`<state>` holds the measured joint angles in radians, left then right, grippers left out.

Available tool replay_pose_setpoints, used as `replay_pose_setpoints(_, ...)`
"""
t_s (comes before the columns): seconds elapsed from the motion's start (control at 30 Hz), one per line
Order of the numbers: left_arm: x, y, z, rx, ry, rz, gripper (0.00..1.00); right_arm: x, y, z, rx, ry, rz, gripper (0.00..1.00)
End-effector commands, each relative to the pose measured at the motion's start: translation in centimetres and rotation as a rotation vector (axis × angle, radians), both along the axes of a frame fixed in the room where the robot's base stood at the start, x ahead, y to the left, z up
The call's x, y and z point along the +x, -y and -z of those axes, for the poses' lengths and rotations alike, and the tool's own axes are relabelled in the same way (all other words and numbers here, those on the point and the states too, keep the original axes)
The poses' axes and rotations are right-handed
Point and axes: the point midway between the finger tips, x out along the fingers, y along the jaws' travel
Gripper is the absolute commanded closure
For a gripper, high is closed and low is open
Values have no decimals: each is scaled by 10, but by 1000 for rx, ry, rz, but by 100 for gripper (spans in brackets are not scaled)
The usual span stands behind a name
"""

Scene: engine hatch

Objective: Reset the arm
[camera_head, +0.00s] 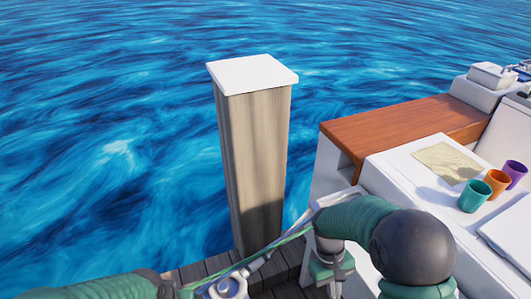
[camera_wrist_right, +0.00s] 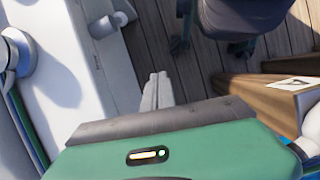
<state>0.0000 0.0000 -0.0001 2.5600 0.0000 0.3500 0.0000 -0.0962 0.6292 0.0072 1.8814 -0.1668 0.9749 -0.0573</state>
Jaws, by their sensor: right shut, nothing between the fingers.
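My right arm (camera_head: 415,245), green with a dark rounded joint, comes in at the lower right of the head view and bends down beside the white boat side. In the right wrist view the two pale grey fingers of my right gripper (camera_wrist_right: 157,90) lie together, shut and empty, above the wooden deck. My left arm (camera_head: 100,287) shows only as a green link and dark joint at the bottom left of the head view. Its gripper is out of the picture.
A wooden post (camera_head: 255,160) with a white cap rises from the planks ahead. Teal (camera_head: 475,196), orange (camera_head: 496,184) and purple (camera_head: 515,173) cups stand near a paper (camera_head: 446,163) on the white boat surface at right. Open water lies left and beyond.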

Motion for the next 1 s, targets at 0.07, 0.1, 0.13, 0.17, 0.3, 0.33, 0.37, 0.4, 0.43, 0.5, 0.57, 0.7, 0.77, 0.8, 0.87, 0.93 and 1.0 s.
replay_pose_setpoints(0.07,0,0,0,0,0,0,100,-11,0,-19,45,130,56,100)
replay_pose_setpoints(0.1,0,0,0,0,0,0,100,-15,-1,-26,65,189,82,100)
replay_pose_setpoints(0.13,0,0,0,0,0,0,100,-19,-1,-30,77,231,101,100)
replay_pose_setpoints(0.17,0,0,0,0,0,0,100,-22,-1,-35,89,271,119,100)
replay_pose_setpoints(0.3,0,0,0,0,0,0,100,-40,0,-51,132,442,200,100)
replay_pose_setpoints(0.33,0,0,0,0,0,0,100,-44,1,-54,138,477,215,100)
replay_pose_setpoints(0.37,0,0,0,0,0,0,100,-48,1,-57,146,512,232,100)
replay_pose_setpoints(0.4,0,0,0,0,0,0,100,-53,3,-61,154,557,254,100)
replay_pose_setpoints(0.43,0,0,0,0,0,0,100,-58,4,-63,159,591,270,100)
replay_pose_setpoints(0.5,0,0,-40,0,-1,0,100,-53,3,-102,157,578,263,100)
replay_pose_setpoints(0.57,1,0,-59,0,1,0,100,-53,3,-120,157,575,262,100)
replay_pose_setpoints(0.7,0,0,-106,0,1,0,100,-53,2,-167,157,573,261,100)
replay_pose_setpoints(0.77,0,0,-129,0,0,0,100,-53,2,-190,157,573,261,100)
replay_pose_setpoints(0.8,0,0,-145,0,0,0,100,-53,2,-207,157,573,261,100)
replay_pose_setpoints(0.87,0,0,-168,0,0,0,100,-54,2,-229,157,573,261,100)
replay_pose_setpoints(0.93,1,0,-189,0,1,0,100,-54,2,-250,157,573,260,100)
replay_pose_setpoints(1.0,1,-1,-199,0,1,0,100,-54,2,-260,157,572,260,100)
